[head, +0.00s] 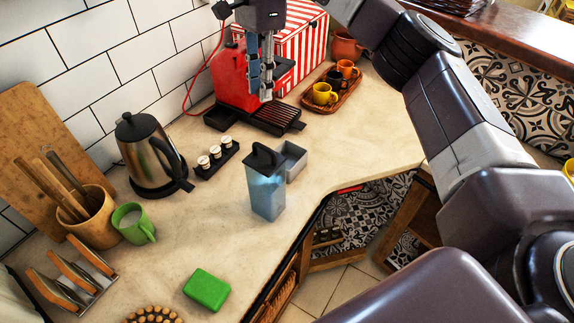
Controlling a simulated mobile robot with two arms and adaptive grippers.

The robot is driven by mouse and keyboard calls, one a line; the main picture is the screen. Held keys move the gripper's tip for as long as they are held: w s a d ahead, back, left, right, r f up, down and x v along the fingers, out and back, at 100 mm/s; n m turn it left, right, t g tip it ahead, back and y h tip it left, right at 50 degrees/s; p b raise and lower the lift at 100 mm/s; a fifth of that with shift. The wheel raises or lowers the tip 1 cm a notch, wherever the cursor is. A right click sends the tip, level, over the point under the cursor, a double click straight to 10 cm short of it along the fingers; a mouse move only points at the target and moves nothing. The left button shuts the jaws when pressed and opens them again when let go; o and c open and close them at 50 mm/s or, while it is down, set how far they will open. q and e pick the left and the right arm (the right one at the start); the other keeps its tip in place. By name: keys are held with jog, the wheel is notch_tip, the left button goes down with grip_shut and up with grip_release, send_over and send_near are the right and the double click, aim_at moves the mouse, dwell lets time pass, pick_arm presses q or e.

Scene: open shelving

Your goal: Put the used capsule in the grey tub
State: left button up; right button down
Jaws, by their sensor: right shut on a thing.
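The grey tub (294,159) stands on the counter, partly hidden behind a tall blue container with a black lid (267,185). My right gripper (266,92) points down in front of the red coffee machine (232,81), above and behind its black drip tray (270,118). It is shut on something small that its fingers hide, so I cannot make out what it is. I cannot pick out the used capsule with certainty. Several white-topped capsules (215,151) stand in a black holder (217,162) left of the tub. My left gripper is not in view.
A steel kettle (150,155), a green mug (133,223) and a utensil pot (90,218) stand at the left. A wooden tray (316,104) with cups is behind right. A green block (207,289) lies in front. The counter right of the tub is clear up to its edge.

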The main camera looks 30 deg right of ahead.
jog(key=m, duration=0.1)
jog(key=d+f+m+y, duration=0.1)
jog(key=d+m+t+y, duration=0.1)
jog(key=m, duration=0.1)
jog(key=shift+w+f, duration=0.15)
jog(key=shift+w, duration=0.15)
jog(key=shift+w+d+f+m+t+y+p, duration=0.1)
jog(key=shift+d+f+m+t+y+p, duration=0.2)
jog(key=shift+m, duration=0.25)
jog(key=shift+w+d+f+m+t+y+p, duration=0.1)
jog(key=shift+f+m+t+y, duration=0.1)
jog(key=shift+m+t, duration=0.3)
jog(key=m, duration=0.1)
jog(key=m+t+p, duration=0.1)
jog(key=m+t, duration=0.4)
jog(key=m, duration=0.1)
send_over(289, 167)
notch_tip(289, 167, down, 4)
jog(key=f, duration=0.1)
jog(key=shift+n, duration=0.25)
notch_tip(289, 167, down, 19)
jog(key=shift+a+f+p, duration=0.1)
jog(key=shift+f+p, duration=0.1)
jog(key=shift+p, duration=0.75)
jog(key=c, duration=1.9)
grip_release()
